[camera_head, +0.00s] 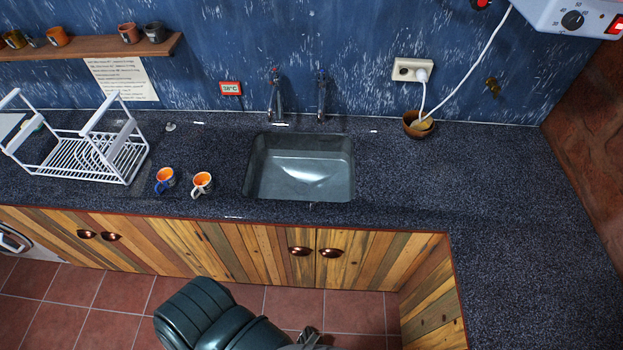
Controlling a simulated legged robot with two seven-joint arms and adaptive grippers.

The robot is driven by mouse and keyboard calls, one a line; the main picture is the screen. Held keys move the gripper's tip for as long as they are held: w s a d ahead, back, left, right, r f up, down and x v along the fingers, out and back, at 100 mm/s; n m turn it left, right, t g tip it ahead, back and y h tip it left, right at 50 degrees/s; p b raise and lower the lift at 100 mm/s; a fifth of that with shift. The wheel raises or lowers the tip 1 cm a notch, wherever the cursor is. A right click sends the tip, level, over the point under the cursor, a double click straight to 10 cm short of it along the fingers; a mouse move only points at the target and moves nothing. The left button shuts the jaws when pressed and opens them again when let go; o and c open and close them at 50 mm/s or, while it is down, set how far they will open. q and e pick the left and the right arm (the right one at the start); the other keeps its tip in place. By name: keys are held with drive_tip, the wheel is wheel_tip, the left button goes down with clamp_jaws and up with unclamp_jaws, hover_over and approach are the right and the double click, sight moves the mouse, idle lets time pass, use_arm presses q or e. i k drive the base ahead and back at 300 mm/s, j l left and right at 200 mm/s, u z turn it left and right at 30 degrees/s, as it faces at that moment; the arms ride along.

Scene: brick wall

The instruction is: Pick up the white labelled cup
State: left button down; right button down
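A white cup (202,184) stands upright on the dark speckled counter, left of the sink, with an orange inside and its handle toward the lower left. A label on it is too small to make out. A blue cup (165,181) with an orange inside stands just left of it, apart from it. A dark teal part of my own body shows at the bottom, well below the cups and in front of the cabinets. A small metallic piece beside it at the bottom edge is too cut off to identify. I cannot make out either gripper.
A white dish rack (85,150) stands left of the cups. The sink (300,168) is sunk into the counter to their right, with two taps behind. A brown bowl (419,125) stands by the wall socket (412,69). A shelf (95,48) holds several mugs. The right counter is clear.

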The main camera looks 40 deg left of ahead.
sight(204, 182)
drive_tip(key=u, duration=2.15)
drive_tip(key=i+j, duration=0.15)
drive_tip(key=j, duration=0.2)
